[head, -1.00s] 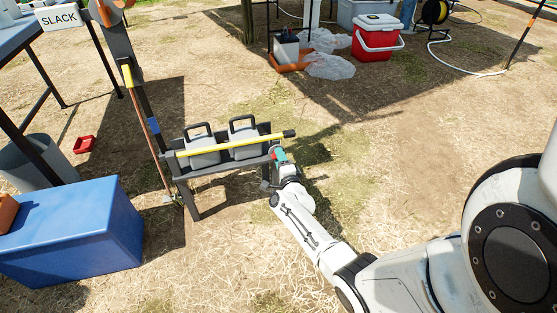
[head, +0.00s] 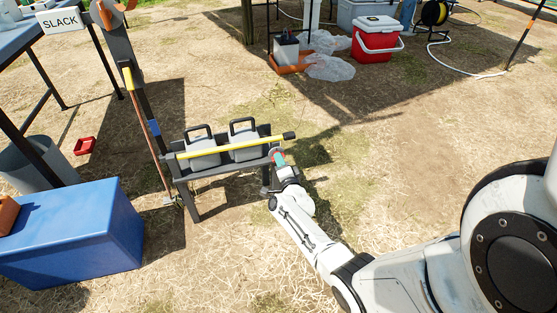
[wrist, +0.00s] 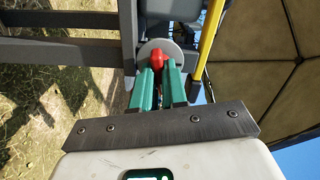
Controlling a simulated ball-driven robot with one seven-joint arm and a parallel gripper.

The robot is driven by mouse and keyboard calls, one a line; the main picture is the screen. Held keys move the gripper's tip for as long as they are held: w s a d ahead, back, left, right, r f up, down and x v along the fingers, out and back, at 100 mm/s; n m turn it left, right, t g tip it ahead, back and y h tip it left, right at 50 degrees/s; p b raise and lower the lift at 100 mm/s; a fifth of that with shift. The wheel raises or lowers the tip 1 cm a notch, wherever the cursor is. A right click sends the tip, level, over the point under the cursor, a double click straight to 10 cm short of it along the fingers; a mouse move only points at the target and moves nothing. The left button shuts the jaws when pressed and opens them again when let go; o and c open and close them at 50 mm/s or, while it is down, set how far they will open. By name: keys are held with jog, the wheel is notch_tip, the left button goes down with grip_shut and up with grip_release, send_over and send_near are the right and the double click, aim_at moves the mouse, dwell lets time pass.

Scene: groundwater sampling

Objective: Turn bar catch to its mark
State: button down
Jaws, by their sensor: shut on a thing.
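The bar catch (wrist: 157,56) shows as a small red piece in front of a pale round disc (wrist: 179,54) in the wrist view. My gripper (wrist: 158,70) has green fingers, and they are shut on the red catch. In the head view my gripper (head: 278,159) is at the right end of a dark rack, just below the yellow bar (head: 232,148). The bar lies across the front of two grey jugs. The catch is hidden in the head view, and I cannot make out its mark in either view.
The rack (head: 187,172) holds the two handled grey jugs (head: 244,144). A blue chest (head: 75,240) stands at the left front, near a table with a SLACK sign (head: 58,19). A red cooler (head: 376,40) stands at the back.

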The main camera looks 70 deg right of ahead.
jog(key=n+p, duration=0.1)
jog(key=n, duration=1.4)
jog(key=c, duration=1.1)
grip_release()
jog(key=shift+p+v, duration=2.7)
jog(key=shift+v, duration=2.75)
